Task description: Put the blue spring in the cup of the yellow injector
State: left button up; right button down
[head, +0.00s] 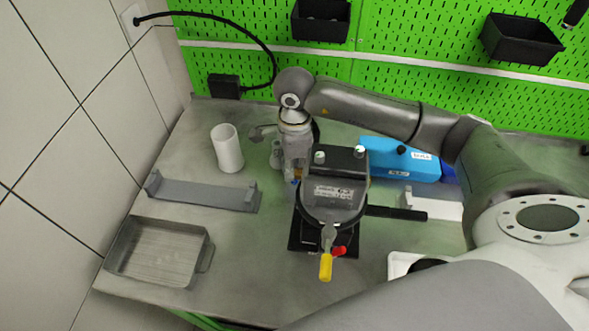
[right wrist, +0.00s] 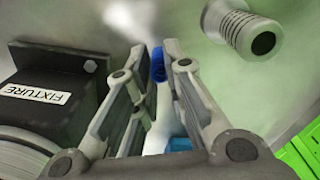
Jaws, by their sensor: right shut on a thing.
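My right gripper (head: 292,178) points down behind the black fixture (head: 338,178) in the head view. In the right wrist view my right gripper (right wrist: 154,48) is shut on the blue spring (right wrist: 158,66), held between the fingertips. The fixture (right wrist: 60,85) stands close left of the fingers in the right wrist view. My left gripper is not in view.
A white cylinder (head: 227,148), a grey bracket (head: 205,194) and a metal tray (head: 132,222) are on the left of the bench. A blue box (head: 415,166) lies behind right. A ribbed metal part (right wrist: 250,36) is right of the fingers.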

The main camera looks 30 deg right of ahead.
jog(key=shift+r+b, duration=0.4)
jog(key=shift+r, duration=0.05)
jog(key=r, duration=0.1)
jog(key=r+b, duration=0.1)
jog(key=shift+s+a+r, duration=0.15)
jog(key=shift+a+r, duration=0.2)
jog(key=shift+r, duration=0.05)
jog(key=s+a+r+b, duration=0.2)
jog(key=s+a+r, duration=0.7)
jog(key=shift+a+r+b, duration=0.15)
jog(key=shift+a+b, duration=0.15)
jog(key=shift+a, duration=0.05)
